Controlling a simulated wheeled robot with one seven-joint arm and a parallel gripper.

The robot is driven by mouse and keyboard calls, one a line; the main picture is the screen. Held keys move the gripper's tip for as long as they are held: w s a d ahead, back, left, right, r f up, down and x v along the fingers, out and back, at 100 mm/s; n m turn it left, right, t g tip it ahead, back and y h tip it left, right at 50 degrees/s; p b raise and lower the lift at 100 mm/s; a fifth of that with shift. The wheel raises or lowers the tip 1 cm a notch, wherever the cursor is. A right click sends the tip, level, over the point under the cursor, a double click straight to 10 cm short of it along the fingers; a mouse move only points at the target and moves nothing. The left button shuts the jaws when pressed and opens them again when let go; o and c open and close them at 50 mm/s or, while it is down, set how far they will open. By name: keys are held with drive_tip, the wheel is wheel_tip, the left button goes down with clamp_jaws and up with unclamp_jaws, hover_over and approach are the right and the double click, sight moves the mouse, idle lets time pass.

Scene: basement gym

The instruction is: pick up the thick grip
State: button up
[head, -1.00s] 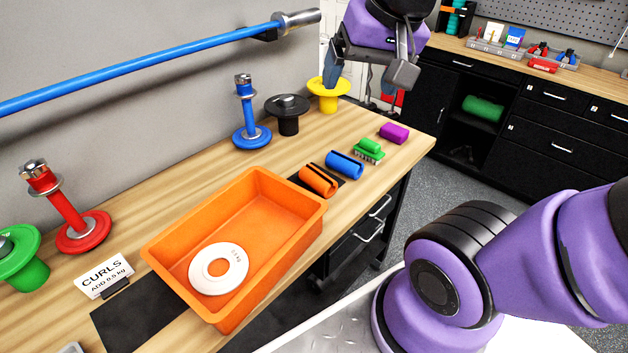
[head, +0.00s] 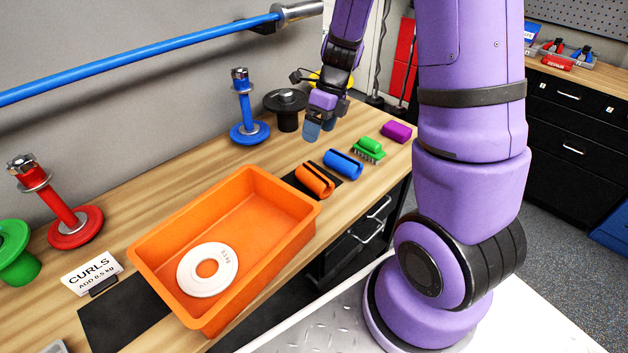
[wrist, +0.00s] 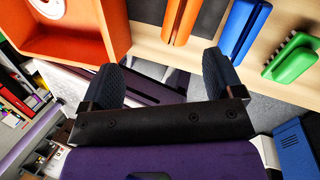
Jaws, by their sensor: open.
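Two slit foam cylinders that look like thick grips lie side by side on the bench: an orange grip (head: 315,181) and a blue grip (head: 344,163). The orange one lies partly on a dark mat. In the wrist view, the orange grip (wrist: 181,17) is at the top, right of centre, with the blue grip (wrist: 245,24) to its right. My gripper (head: 320,129) is above the bench, behind the two grips in the head view. In the wrist view, my gripper (wrist: 160,80) has its fingers wide apart with nothing between them.
An orange bin (head: 156,268) holding a white disc (head: 207,270) stands left of the grips. A green brush (head: 369,150) and purple block (head: 397,131) lie to their right. Blue (head: 245,105) and black (head: 286,108) weight posts stand near the wall.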

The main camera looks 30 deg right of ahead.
sight(317, 172)
drive_tip(key=f+m, duration=0.1)
drive_tip(key=f, duration=0.2)
drive_tip(key=f+m, duration=0.2)
drive_tip(key=f, duration=0.2)
drive_tip(key=f+m, duration=0.1)
drive_tip(key=f, duration=0.2)
drive_tip(key=shift+w+d+f+g, duration=0.15)
drive_tip(key=shift+w+f+g, duration=0.05)
drive_tip(key=shift+f+g, duration=0.15)
drive_tip(key=shift+d+x, duration=0.15)
drive_tip(key=shift+x, duration=1.15)
drive_tip(key=shift+d+x, duration=0.15)
drive_tip(key=shift+x, duration=1.15)
drive_tip(key=shift+f, duration=0.1)
drive_tip(key=c, duration=1.1)
